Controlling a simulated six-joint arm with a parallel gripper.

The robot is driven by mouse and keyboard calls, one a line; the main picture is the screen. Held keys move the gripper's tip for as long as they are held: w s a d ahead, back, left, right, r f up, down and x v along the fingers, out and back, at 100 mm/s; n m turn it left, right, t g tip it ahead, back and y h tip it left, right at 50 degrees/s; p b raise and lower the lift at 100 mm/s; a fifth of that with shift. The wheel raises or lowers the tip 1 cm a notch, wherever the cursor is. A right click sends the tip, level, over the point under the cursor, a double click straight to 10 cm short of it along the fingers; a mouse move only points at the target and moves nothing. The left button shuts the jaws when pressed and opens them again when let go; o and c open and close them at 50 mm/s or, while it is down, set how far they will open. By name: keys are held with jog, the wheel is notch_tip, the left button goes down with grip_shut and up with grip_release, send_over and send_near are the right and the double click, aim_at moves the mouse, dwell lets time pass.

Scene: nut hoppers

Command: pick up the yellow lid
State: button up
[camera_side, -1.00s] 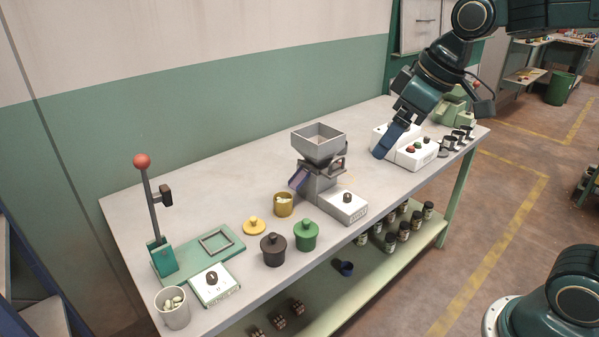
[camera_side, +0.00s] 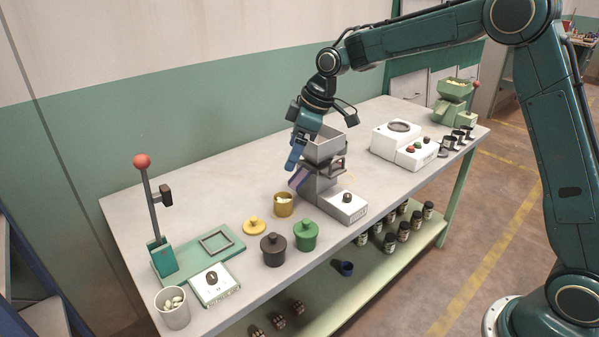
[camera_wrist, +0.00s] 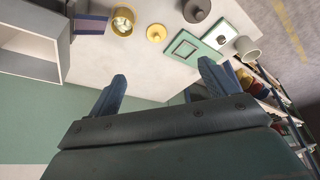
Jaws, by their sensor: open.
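The yellow lid (camera_side: 254,226), a round disc with a knob, lies on the bench between the green press base and the yellow pot. It also shows in the wrist view (camera_wrist: 156,33), beyond my fingertips. The yellow pot (camera_side: 283,204) stands without a lid to its right and holds pale pieces; it is in the wrist view too (camera_wrist: 123,22). My gripper (camera_side: 294,160) is in the air beside the grey hopper, behind and to the right of the lid in the side view. In the wrist view its two blue fingers (camera_wrist: 163,78) are spread, with nothing between them.
A grey hopper (camera_side: 325,146) stands close beside my gripper. Black (camera_side: 273,250) and green (camera_side: 306,236) lidded pots are near the lid. A lever press (camera_side: 163,257) with a red knob stands at left. The bench behind the lid is clear.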

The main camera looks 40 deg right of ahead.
jog(key=w+a+f+n+y, duration=0.1)
jog(key=w+f+n, duration=0.1)
jog(key=w+f, duration=0.4)
notch_tip(320, 180, down, 5)
jog(key=shift+w+a+r+g, duration=0.2)
jog(key=shift+w+g, duration=0.2)
send_over(260, 225)
jog(key=d, duration=0.1)
jog(key=shift+d+f, duration=0.2)
jog(key=shift+f, duration=3.8)
jog(key=x, duration=0.3)
jog(key=shift+s+a+f, duration=0.15)
jog(key=shift+s+f, duration=0.05)
jog(key=shift+s, duration=0.1)
jog(key=shift+x, duration=0.9)
